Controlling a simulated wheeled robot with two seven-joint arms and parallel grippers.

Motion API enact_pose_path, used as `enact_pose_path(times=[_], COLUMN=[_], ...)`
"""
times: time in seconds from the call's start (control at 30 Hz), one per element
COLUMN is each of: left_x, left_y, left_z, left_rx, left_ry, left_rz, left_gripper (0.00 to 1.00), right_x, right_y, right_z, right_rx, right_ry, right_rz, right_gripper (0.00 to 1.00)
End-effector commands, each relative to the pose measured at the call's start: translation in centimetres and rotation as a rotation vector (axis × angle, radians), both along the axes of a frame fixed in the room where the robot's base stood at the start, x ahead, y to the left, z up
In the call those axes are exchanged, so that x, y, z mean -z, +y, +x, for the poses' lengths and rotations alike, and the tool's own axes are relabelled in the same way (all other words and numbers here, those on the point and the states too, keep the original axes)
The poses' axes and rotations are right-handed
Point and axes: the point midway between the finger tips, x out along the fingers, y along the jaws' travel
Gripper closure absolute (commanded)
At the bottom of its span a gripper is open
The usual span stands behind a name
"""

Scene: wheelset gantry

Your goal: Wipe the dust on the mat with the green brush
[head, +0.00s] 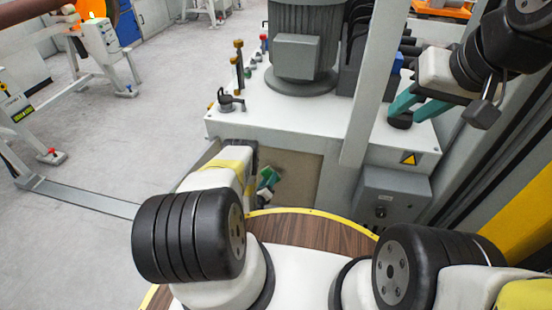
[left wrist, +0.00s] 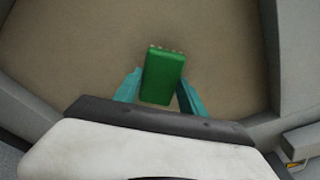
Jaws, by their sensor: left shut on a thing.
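The green brush (left wrist: 163,76) is between the two teal fingers of my left gripper (left wrist: 158,92), which is shut on it. Small pale tips show at the brush's far end in the left wrist view. In the head view the brush (head: 266,179) is partly hidden behind my left arm. The tan-brown mat (left wrist: 220,55) lies beyond the brush; it also shows in the head view (head: 298,178). I cannot make out separate dust on it, nor whether the brush touches it. My right gripper (head: 410,107) is at the upper right, its teal fingers apart, with no held thing visible.
Grey walls border the mat in the left wrist view. Behind it stands a white machine block (head: 300,115) with a grey motor (head: 305,45) and small valves. A grey box (head: 390,195) is right of the mat, beside a slanted post (head: 375,80). Open floor (head: 140,150) lies left.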

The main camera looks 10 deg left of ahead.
Motion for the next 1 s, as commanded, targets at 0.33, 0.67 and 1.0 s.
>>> enact_pose_path(times=[0.33, 0.67, 1.0], left_x=[0.0, 0.0, 0.0], left_y=[0.0, 0.0, -0.1], left_z=[0.2, 0.9, 1.5], left_rx=[0.0, 0.0, 0.001], left_ry=[0.0, -0.001, 0.0], left_rz=[0.0, 0.0, 0.001], left_gripper=[0.84, 0.84, 0.84], right_x=[0.0, 0.0, 0.0], right_y=[0.0, 0.0, 0.0], right_z=[0.0, 0.0, 0.0], right_rx=[0.0, 0.0, 0.0], right_ry=[0.0, 0.0, 0.0], right_rz=[0.0, 0.0, 0.0], right_gripper=[0.66, 0.66, 0.66])
